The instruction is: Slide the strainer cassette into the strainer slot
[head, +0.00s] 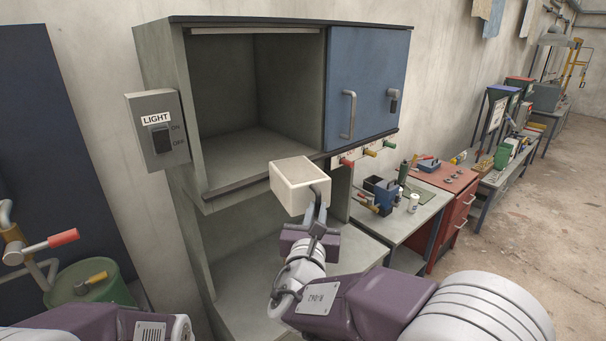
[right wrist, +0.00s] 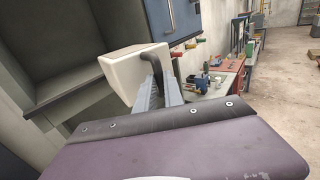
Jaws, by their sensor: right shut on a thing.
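A cream box with a bent grey handle, which looks like the strainer cassette (head: 296,184), is held in front of the cabinet's lower edge. My right gripper (head: 317,212) is shut on its handle. In the right wrist view the cassette (right wrist: 128,72) sits beyond the fingers (right wrist: 160,88), slightly tilted. The grey cabinet (head: 228,185) has an open, empty compartment (head: 255,150) at upper left, behind and above the cassette. No opening is clearly marked as the strainer slot; part of the cabinet's lower front is hidden behind the cassette. My left gripper is out of view; only part of its arm shows.
A blue door (head: 368,85) with a handle is shut beside the open compartment. A light switch box (head: 157,130) juts out at the left. Red, orange and green valve handles (head: 369,153) stick out below the door. A workbench with tools (head: 400,222) stands right.

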